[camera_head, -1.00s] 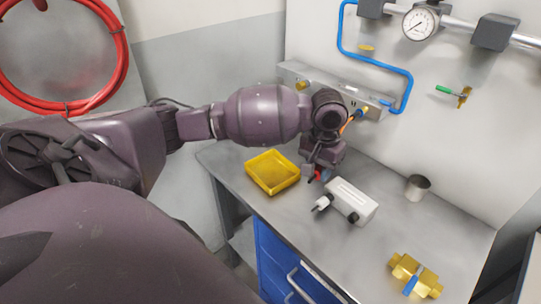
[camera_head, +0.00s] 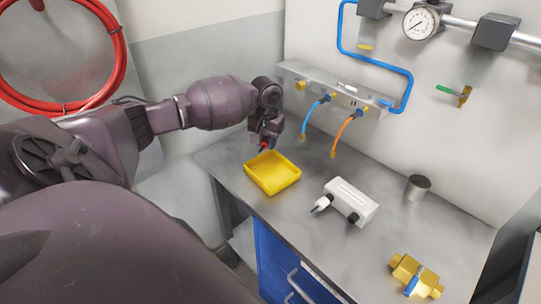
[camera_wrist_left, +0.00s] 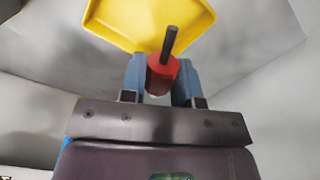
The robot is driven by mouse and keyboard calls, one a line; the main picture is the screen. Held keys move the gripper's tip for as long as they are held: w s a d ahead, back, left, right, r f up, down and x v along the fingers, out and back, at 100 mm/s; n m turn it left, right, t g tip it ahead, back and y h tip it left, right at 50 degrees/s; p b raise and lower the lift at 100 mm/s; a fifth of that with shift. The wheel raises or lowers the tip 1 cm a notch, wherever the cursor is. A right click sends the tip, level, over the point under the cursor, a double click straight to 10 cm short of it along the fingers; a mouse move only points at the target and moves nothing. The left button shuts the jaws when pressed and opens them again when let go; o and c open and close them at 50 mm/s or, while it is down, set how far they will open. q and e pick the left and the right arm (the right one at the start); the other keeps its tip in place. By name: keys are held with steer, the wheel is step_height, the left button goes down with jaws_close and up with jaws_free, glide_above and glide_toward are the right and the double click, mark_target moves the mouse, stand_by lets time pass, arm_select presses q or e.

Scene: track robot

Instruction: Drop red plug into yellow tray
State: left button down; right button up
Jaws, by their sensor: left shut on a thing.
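The red plug (camera_wrist_left: 160,76) is clamped between the two fingers of my left gripper (camera_wrist_left: 161,80) in the left wrist view, with a dark pin sticking out of it. In the head view my left gripper (camera_head: 264,146) is above the back edge of the yellow tray (camera_head: 272,186), and a bit of the red plug (camera_head: 263,145) shows at its fingertips. The yellow tray sits on the grey bench and looks empty. It also shows at the top of the left wrist view (camera_wrist_left: 118,22). My right gripper is out of view.
A white device with black knobs (camera_head: 352,198) stands right of the tray. A metal cup (camera_head: 417,187) and a brass valve (camera_head: 414,275) are farther right. Blue and orange hoses (camera_head: 343,135) hang from the wall manifold (camera_head: 333,84) behind the bench.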

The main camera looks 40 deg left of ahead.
arm_select(q)
steer(key=shift+f, duration=1.9)
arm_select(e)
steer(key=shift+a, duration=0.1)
arm_select(q)
steer(key=c, duration=0.8)
jaws_free()
steer(key=shift+r, duration=0.1)
step_height(320, 180, up, 11)
steer(key=shift+f+b, duration=0.15)
steer(key=shift+b, duration=0.25)
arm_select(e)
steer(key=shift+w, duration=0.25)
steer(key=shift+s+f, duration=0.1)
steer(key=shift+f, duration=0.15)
arm_select(q)
steer(key=shift+s+f, duration=0.1)
steer(key=shift+s, duration=0.05)
